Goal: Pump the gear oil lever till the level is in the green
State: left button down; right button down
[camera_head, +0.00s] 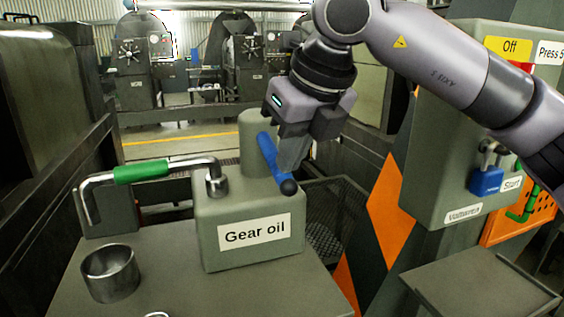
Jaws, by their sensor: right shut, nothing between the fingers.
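The gear oil unit (220,218) is a grey-green box labelled "Gear oil" standing on a metal bench top. A lever with a blue grip (268,155) sits at its right side, ending in a dark blue ball. A bent metal crank with a green handle (143,172) reaches left from the top of the box. My right gripper (292,168) comes down from above, shut and empty, its fingertips beside or against the blue grip. The exact contact cannot be told. No level gauge with a green zone can be made out. My left gripper is not in view.
An open metal cup (110,273) stands at the bench's front left. Press machines (143,50) stand far behind.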

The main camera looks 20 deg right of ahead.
jog(key=shift+s+d, duration=0.1)
jog(key=shift+s, duration=0.35)
jog(key=shift+s+d+r+b, duration=0.2)
jog(key=shift+s+b, duration=0.1)
jog(key=shift+s, duration=0.2)
jog(key=shift+s+d+r+b, duration=0.15)
jog(key=shift+s+b, duration=0.1)
jog(key=shift+s, duration=0.2)
jog(key=shift+r, duration=0.1)
jog(key=a+v, duration=0.1)
jog(key=v, duration=0.6)
jog(key=shift+d, duration=0.5)
jog(key=shift+r, duration=0.1)
jog(key=shift+s, duration=0.1)
